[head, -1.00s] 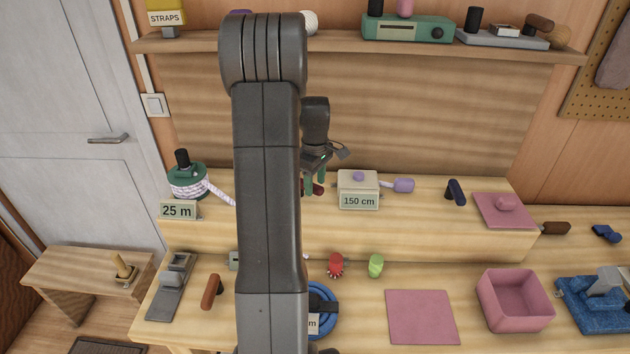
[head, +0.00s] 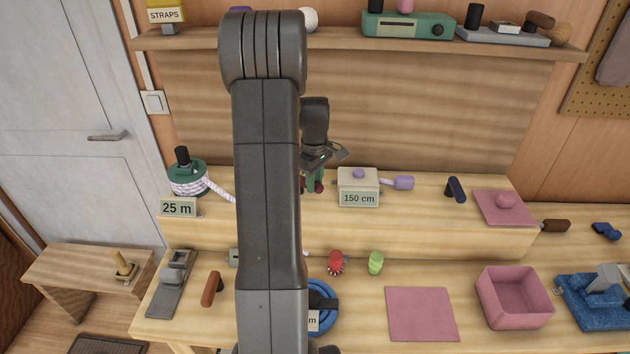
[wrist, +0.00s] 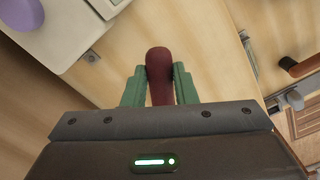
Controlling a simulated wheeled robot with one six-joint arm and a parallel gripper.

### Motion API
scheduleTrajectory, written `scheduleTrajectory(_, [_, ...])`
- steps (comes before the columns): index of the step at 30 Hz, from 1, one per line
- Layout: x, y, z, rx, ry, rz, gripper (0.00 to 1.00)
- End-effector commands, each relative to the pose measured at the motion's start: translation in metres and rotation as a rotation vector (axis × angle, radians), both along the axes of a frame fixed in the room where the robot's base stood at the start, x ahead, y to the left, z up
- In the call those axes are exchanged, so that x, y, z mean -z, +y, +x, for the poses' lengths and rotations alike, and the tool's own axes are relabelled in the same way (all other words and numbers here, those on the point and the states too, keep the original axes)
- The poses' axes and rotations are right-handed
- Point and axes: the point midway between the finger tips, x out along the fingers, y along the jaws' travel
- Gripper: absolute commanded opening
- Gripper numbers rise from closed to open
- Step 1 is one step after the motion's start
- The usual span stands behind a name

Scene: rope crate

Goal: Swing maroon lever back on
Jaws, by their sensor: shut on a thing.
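The maroon lever (wrist: 159,62) shows in the wrist view as a rounded handle standing between the two green fingers of my gripper (wrist: 160,88). The fingers are shut on it, one on each side. In the head view my gripper (head: 314,184) is over the raised back shelf, left of the cream 150 cm box. Only a small maroon part of the lever (head: 305,183) shows there; my arm hides its base and the rest of it.
The cream box (head: 357,190) with a lilac knob and side handle stands close right of my gripper. A green spool (head: 187,178) with rope stands to the left. Red (head: 336,262) and lime (head: 376,263) pieces lie on the lower bench.

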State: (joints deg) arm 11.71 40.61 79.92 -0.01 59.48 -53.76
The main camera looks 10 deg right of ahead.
Motion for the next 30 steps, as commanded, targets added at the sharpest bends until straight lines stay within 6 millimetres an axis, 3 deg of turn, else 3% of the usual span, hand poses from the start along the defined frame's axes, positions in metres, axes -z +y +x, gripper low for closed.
scheduleTrajectory(8, [0.001, 0.008, -0.006, 0.166, -0.001, 0.001, 0.00])
scheduleTrajectory(30, [0.001, 0.045, -0.015, 0.822, 0.001, 0.001, 0.00])
